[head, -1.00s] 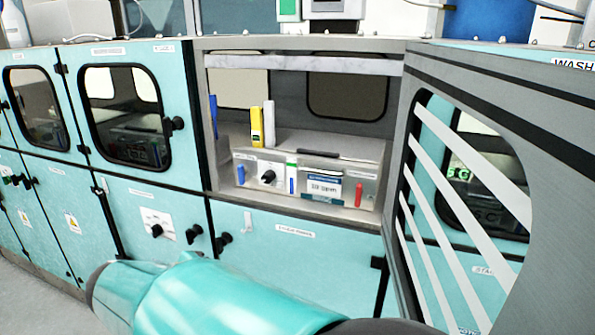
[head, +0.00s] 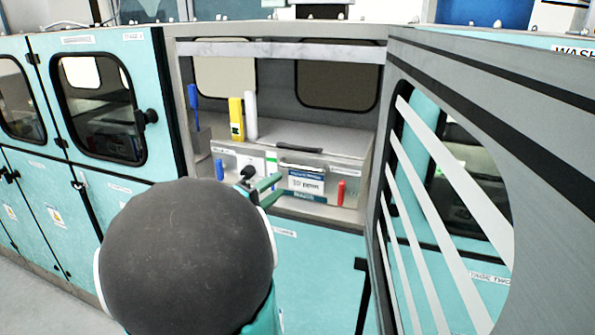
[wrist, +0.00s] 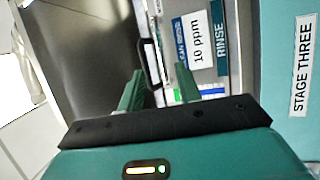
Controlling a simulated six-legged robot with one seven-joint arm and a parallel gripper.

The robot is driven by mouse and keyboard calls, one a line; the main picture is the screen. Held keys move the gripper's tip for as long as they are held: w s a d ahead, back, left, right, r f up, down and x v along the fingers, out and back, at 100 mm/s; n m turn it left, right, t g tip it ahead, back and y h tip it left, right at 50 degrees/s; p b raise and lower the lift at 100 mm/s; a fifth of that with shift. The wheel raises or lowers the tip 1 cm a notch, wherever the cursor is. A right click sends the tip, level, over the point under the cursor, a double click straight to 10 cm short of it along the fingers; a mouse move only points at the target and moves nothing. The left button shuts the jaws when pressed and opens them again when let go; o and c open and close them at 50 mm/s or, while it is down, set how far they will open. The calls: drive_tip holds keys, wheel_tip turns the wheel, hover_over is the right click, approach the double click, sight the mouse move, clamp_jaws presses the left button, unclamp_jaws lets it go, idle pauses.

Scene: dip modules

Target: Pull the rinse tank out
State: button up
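My gripper (head: 274,186) is in front of the tank's front panel, below and left of the handle in the head view. Contact cannot be told. My arm hides part of the front panel's lower left.
The open door (head: 455,110) with a striped window stands to the right of the bay. A red handle (head: 340,192) is on the front panel's right.

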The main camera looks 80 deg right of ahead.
sight(299, 169)
drive_tip(key=x, duration=0.8)
drive_tip(key=shift+d, duration=0.1)
clamp_jaws()
